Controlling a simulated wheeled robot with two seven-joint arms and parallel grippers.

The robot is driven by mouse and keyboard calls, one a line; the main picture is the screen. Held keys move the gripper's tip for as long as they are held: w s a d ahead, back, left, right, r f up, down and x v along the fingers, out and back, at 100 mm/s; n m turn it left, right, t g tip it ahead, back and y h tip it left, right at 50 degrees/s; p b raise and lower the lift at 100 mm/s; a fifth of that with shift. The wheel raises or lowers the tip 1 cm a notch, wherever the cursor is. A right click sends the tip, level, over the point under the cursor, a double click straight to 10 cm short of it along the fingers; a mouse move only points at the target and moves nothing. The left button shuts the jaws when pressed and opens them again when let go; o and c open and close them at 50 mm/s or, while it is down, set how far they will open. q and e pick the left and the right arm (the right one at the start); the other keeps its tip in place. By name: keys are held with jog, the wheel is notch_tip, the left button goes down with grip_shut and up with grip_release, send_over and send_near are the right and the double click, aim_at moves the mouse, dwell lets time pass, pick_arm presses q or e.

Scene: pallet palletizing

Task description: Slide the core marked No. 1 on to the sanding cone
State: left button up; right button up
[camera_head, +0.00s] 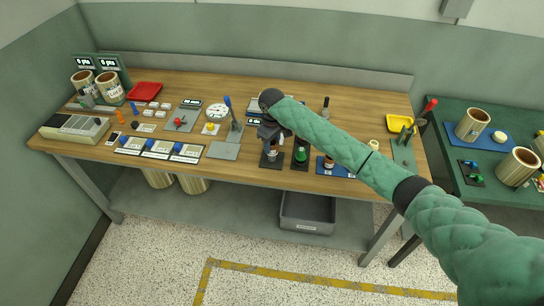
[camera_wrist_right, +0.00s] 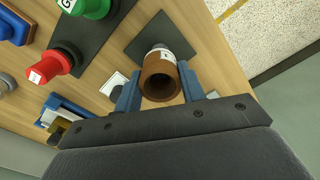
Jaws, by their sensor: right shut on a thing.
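My right gripper (camera_head: 271,140) is over the front middle of the bench. In the right wrist view its two blue fingers (camera_wrist_right: 160,92) are shut on a brown hollow core (camera_wrist_right: 154,66) with a white label; the mark on it is too small to read. The core's open end faces the wrist camera and its inside looks dark. A grey piece, seemingly the sanding cone (camera_wrist_right: 175,43), shows at the core's far end, on a dark square plate (camera_wrist_right: 148,38). Whether the core is around it or just above it, I cannot tell. My left gripper is not in view.
A red piece (camera_wrist_right: 62,60) and a green piece (camera_wrist_right: 90,7) stand on a dark strip beside the plate. A blue mat (camera_head: 340,171) lies to the right. A grey bin (camera_head: 307,212) is on the lower shelf. A bare grey plate (camera_head: 223,151) lies to the left.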

jog(key=shift+f, duration=0.9)
jog(key=shift+f, duration=0.15)
dwell(0.9)
jog(key=o, duration=1)
jog(key=shift+o, duration=0.2)
